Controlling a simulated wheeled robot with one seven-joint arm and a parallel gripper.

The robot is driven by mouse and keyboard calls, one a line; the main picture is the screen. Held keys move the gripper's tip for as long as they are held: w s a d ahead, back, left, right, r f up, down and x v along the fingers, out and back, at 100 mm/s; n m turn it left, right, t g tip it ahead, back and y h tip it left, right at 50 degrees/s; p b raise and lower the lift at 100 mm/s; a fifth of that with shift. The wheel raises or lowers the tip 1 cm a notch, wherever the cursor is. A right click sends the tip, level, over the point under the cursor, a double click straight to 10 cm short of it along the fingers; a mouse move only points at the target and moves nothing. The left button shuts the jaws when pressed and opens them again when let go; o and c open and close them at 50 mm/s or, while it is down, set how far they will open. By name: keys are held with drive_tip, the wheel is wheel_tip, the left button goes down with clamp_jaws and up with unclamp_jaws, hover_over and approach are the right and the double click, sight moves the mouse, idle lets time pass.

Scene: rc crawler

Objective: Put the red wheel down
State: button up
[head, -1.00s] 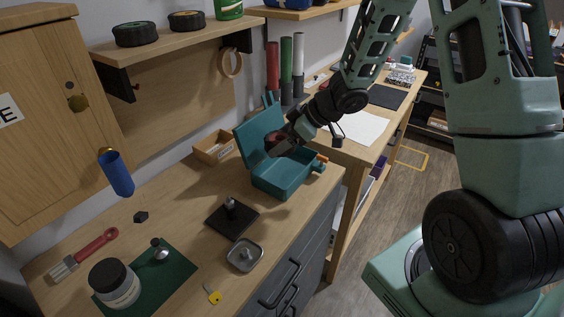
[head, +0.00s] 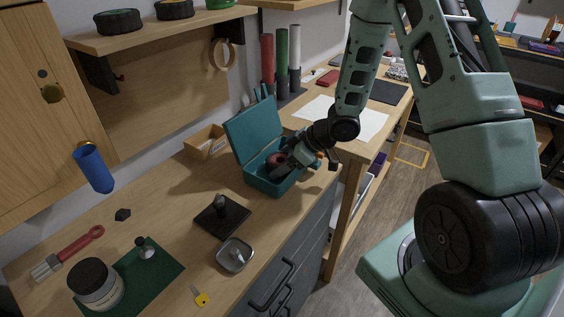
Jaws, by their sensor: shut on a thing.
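The red wheel (head: 277,160) is a small dark red round thing in my gripper (head: 284,162), partly hidden by the fingers. My gripper is shut on it, low inside the open teal toolbox (head: 262,187). The toolbox stands at the back right of the workbench, with its lid (head: 253,130) raised on the left. I cannot tell whether the wheel touches the toolbox floor.
A cardboard box (head: 207,143) stands left of the toolbox.

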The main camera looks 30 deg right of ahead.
drive_tip(key=shift+f, duration=0.15)
drive_tip(key=o, duration=1)
